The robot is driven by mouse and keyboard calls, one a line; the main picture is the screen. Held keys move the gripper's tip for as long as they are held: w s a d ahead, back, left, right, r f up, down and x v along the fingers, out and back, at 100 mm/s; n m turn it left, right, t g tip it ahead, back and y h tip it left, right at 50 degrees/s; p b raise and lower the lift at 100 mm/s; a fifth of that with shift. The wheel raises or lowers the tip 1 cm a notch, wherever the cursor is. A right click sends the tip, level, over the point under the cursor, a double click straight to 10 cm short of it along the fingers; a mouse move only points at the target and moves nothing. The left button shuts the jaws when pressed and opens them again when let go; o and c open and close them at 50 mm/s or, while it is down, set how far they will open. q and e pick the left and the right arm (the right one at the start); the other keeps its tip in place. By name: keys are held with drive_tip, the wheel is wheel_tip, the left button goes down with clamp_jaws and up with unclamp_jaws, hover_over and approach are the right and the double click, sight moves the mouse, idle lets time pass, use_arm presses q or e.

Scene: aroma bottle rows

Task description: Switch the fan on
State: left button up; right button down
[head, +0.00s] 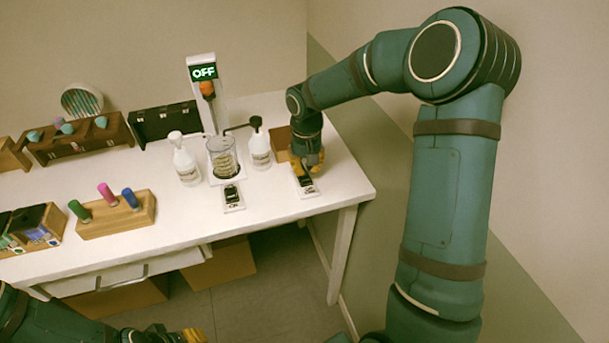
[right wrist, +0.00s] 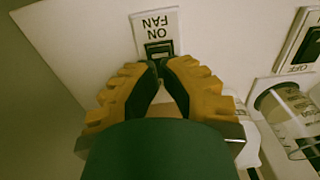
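The fan switch is a white plate with a black rocker (right wrist: 159,50) near the table's right front; the plate also shows in the head view (head: 308,190). In the right wrist view it reads "FAN" and "ON" upside down. A round grille with teal stripes (head: 82,101), perhaps the fan, stands at the back left. My left gripper (head: 178,336) is partly cut off at the bottom edge.
A second switch plate (head: 233,198) lies left of the fan switch, before a glass beaker (head: 222,158) and two white bottles (head: 186,165) (head: 260,150). A post display (head: 203,72) reads OFF. A wooden rack with coloured bottles (head: 117,215) is further left.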

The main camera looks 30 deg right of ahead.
sight(306, 179)
drive_tip(key=shift+f+b, duration=1.25)
drive_tip(key=shift+f, duration=0.55)
idle(1.3)
drive_tip(key=shift+r+p, duration=2.6)
drive_tip(key=shift+r, duration=1)
